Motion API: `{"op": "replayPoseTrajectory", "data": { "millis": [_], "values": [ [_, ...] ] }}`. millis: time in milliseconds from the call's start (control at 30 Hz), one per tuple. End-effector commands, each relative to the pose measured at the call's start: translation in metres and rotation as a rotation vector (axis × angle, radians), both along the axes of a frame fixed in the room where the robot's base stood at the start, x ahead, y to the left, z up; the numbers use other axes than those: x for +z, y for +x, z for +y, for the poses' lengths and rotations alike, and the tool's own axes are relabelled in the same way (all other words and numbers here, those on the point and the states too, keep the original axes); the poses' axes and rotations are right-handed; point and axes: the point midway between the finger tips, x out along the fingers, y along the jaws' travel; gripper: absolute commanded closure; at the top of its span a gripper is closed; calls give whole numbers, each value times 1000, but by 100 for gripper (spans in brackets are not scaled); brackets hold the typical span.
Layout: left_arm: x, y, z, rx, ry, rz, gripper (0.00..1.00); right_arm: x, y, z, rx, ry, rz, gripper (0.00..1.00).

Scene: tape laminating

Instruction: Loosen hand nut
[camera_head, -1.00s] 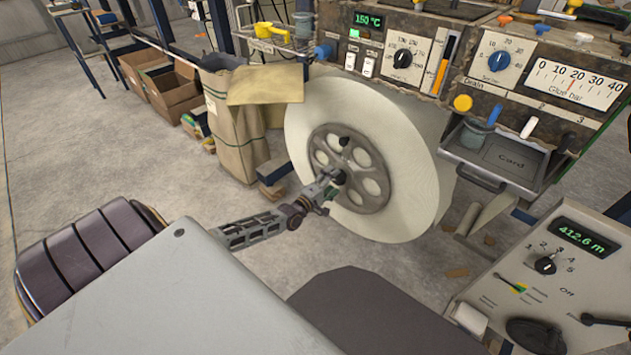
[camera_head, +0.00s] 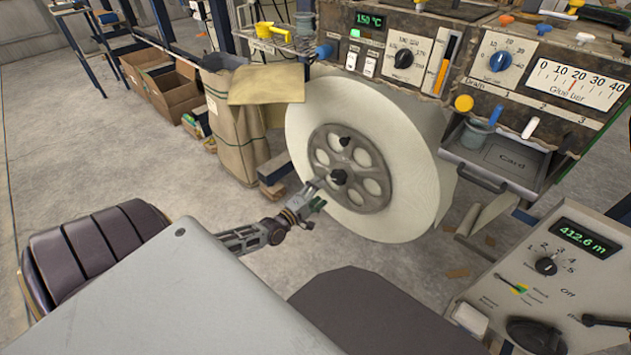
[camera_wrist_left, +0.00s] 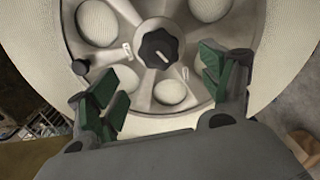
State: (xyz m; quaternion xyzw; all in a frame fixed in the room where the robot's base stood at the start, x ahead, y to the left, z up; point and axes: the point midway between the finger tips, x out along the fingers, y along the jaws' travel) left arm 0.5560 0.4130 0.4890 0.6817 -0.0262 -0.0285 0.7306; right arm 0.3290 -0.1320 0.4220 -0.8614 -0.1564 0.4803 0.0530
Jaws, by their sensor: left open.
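The hand nut (camera_head: 339,177) is a black knob at the centre of the grey spoked hub (camera_head: 375,190) of a large white tape roll (camera_head: 415,165). In the left wrist view the nut (camera_wrist_left: 158,48) is a lobed black knob with a white mark, between and beyond the fingertips. My left gripper (camera_head: 314,195) is in front of the hub, just lower left of the nut and apart from it. Its green-padded fingers (camera_wrist_left: 158,82) are open and empty. My right gripper is not in view.
A smaller black knob (camera_head: 344,141) sticks out of the hub above the nut. A control box (camera_head: 550,275) is at lower right. Cardboard boxes (camera_head: 165,90) stand at left.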

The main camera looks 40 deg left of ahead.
Motion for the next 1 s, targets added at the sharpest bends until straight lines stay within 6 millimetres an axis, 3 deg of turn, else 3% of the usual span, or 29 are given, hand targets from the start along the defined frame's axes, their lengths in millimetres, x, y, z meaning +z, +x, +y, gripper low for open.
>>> {"op": "replayPoseTrajectory", "data": {
  "millis": [300,1000],
  "values": [
    [0,-16,1,-1,0,1,20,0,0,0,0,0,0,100],
    [0,-18,1,-1,1,1,20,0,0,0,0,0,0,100]
  ]
}}
